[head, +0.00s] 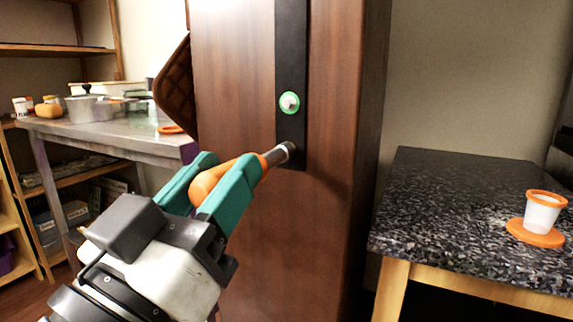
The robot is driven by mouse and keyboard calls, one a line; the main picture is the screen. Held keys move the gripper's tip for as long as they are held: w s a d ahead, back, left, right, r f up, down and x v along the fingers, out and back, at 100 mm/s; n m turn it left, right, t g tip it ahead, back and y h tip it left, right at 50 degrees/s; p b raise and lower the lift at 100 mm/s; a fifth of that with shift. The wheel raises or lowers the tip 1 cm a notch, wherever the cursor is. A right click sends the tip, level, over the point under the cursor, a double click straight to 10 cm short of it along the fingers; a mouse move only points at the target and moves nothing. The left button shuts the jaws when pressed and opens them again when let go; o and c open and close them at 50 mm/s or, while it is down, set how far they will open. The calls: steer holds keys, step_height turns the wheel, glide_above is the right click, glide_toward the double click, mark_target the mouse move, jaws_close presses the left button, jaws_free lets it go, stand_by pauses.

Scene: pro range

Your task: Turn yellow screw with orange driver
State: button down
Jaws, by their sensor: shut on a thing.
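My gripper (228,168) has teal fingers and is shut on the orange driver (208,184). The driver points up and right, and its grey metal tip end lies over the lower part of a black strip (291,60) on a dark wooden panel. I cannot tell whether the tip touches the strip. No yellow screw shows; one could be hidden behind the driver's end. A green-ringed fitting with a pale centre (289,103) sits on the strip above the driver's end.
A dark speckled table (440,190) at right carries a white cup with an orange rim (543,212) and an orange disc (535,236). A grey counter (95,133) with pots stands at left, beside wooden shelves (55,48). A brown quilted thing (173,88) hangs by the panel.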

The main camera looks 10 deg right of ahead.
steer(key=shift+f+m+b, duration=0.1)
steer(key=shift+m+b, duration=0.2)
steer(key=shift+b, duration=0.1)
steer(key=shift+m+h+b, duration=0.3)
steer(key=shift+m+b, duration=0.1)
steer(key=shift+b, duration=0.1)
steer(key=m+g+h+b, duration=0.1)
steer(key=m+b, duration=0.1)
steer(key=b, duration=0.1)
steer(key=shift+m, duration=0.4)
steer(key=m+g+h, duration=0.1)
steer(key=m+g, duration=0.1)
steer(key=m, duration=0.1)
steer(key=shift+d+m, duration=0.15)
steer(key=shift+m, duration=0.15)
steer(key=shift+s, duration=0.2)
